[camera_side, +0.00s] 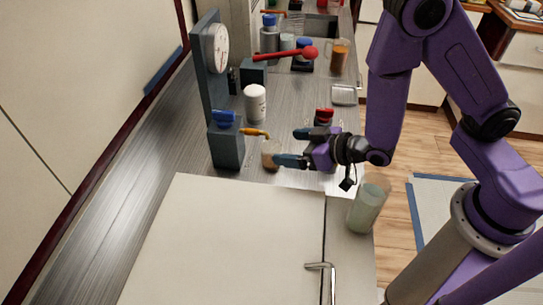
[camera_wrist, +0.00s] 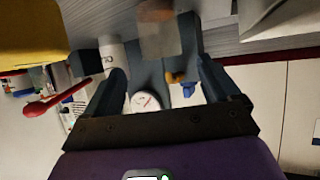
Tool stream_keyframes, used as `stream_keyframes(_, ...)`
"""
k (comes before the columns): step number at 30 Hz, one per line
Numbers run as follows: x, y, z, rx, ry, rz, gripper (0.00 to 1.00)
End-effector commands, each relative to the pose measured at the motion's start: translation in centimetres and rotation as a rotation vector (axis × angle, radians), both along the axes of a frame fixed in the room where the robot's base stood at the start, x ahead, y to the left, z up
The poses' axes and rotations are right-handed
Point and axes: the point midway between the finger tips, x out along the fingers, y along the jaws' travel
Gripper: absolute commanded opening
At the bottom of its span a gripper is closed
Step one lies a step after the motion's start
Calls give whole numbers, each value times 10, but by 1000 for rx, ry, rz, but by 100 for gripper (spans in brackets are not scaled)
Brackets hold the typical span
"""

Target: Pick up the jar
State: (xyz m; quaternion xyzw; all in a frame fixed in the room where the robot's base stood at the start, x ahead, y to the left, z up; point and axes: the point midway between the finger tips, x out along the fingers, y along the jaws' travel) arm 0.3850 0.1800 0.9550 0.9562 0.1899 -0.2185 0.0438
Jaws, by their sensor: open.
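A small tan, partly see-through jar (camera_side: 270,155) stands on the grey counter, just left of my gripper (camera_side: 294,147) in the side view. My gripper reaches in from the right, low over the counter, with its dark fingers apart and pointing left. In the side view the nearer fingertip overlaps the jar's edge; I cannot tell whether they touch. In the wrist view the jar (camera_wrist: 160,36) shows at the top middle, just beyond the gap between the two fingers (camera_wrist: 163,72).
A grey block with a blue switch and yellow lever (camera_side: 227,145) stands left of the jar. A white canister (camera_side: 255,103) and red-topped item (camera_side: 323,117) stand behind. A glass of pale green liquid (camera_side: 368,205) stands at the front right. The white panel (camera_side: 230,240) in front is clear.

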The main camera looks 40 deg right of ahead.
Motion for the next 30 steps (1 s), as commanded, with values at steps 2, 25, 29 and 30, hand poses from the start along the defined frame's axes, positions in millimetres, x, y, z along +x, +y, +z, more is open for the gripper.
stream_keyframes(2, 4, 2, -3, -2, 2, 0, 89)
stream_keyframes(25, 37, 17, -22, 1, 0, 0, 89)
stream_keyframes(29, 50, 23, -31, 1, 1, -2, 89)
stream_keyframes(30, 54, 25, -34, 1, 0, -3, 89)
